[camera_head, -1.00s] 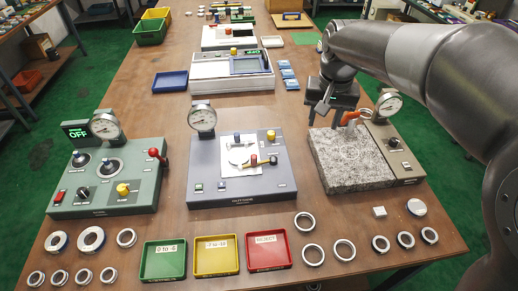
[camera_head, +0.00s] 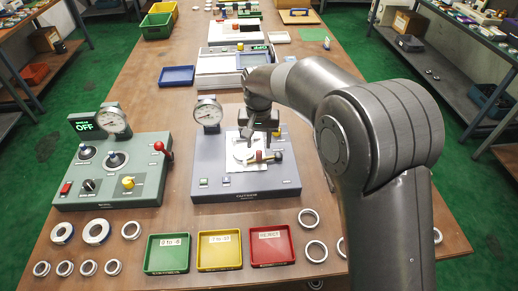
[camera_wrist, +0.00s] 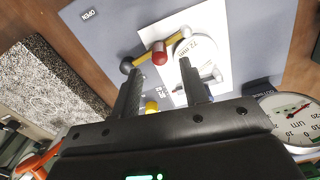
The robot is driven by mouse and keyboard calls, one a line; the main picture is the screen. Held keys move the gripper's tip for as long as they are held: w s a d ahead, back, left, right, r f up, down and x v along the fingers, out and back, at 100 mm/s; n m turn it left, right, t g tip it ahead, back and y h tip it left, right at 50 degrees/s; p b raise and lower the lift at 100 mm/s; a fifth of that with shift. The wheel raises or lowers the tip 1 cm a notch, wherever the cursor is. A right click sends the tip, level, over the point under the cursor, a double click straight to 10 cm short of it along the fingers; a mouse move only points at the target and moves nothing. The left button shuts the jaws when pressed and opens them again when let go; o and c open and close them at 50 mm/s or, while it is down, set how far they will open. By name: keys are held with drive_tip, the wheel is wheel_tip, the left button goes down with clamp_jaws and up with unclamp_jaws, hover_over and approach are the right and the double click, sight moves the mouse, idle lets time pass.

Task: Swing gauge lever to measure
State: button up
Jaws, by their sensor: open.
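The middle grey gauge station (camera_head: 245,188) carries a dial gauge (camera_head: 208,114) and a white plate. On the plate lies a yellow lever (camera_head: 262,158) with a red knob and a dark end. In the wrist view the lever (camera_wrist: 145,55) lies beyond my fingertips, its red ball between their lines. A pale round disc marked "72 mm" (camera_wrist: 196,50) sits beside it. My gripper (camera_head: 262,130) is open and empty above the station; its two fingers (camera_wrist: 160,78) point toward the lever. Whether a fingertip touches it cannot be told.
A green station (camera_head: 110,172) with a red-knobbed handle stands at left. Green (camera_head: 167,254), yellow (camera_head: 219,250) and red (camera_head: 272,246) trays lie in front, with metal rings around them. A speckled stone block (camera_wrist: 45,85) lies beside the station. My arm hides the table's right side.

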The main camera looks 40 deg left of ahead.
sight(259, 152)
drive_tip(key=shift+f, duration=2)
drive_tip(key=shift+c, duration=0.3)
clamp_jaws()
